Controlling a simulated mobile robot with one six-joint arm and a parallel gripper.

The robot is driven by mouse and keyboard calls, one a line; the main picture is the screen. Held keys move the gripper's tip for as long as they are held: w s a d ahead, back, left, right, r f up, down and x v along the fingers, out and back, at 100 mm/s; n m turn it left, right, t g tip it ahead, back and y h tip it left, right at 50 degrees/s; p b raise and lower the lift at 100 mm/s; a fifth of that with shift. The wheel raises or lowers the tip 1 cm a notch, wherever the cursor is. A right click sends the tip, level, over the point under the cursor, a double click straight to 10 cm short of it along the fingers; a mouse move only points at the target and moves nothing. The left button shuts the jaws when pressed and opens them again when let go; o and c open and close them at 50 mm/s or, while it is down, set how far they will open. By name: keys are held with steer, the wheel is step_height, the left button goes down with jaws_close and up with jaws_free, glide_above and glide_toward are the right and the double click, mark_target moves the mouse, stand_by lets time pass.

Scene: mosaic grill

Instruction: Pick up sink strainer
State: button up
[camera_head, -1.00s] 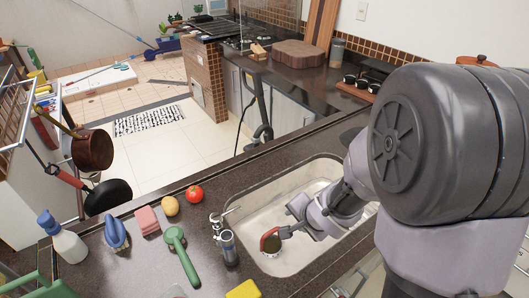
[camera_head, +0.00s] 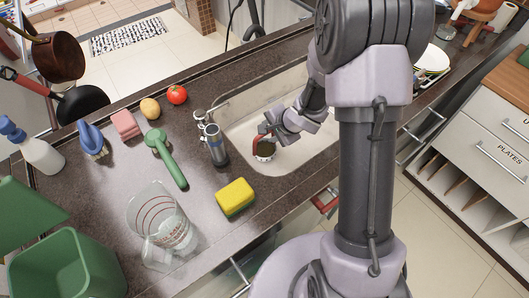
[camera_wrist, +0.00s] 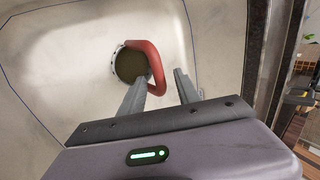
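The sink strainer (camera_head: 265,150) is a dark round basket with a pale rim and a red curved handle. It sits in the white sink basin (camera_head: 243,122), below my gripper. In the wrist view the dark strainer (camera_wrist: 130,65) is left of centre, its red loop reaching right. My gripper (camera_wrist: 161,75) is open, with two dark fingers apart. The right side of the red loop shows between the fingertips, and the left finger overlaps the strainer's lower edge in the picture. I cannot tell whether they touch. In the head view my gripper (camera_head: 277,125) is small and partly hides the strainer.
A faucet (camera_head: 213,140) stands at the sink's left edge. A yellow sponge (camera_head: 235,197), green brush (camera_head: 166,158), measuring cup (camera_head: 160,215), tomato (camera_head: 177,94) and spray bottle (camera_head: 38,152) are on the dark counter. The basin walls surround my gripper.

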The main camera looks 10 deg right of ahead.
steer(key=shift+x, duration=0.9)
steer(key=shift+r, duration=0.2)
jaws_close()
stand_by(0.4)
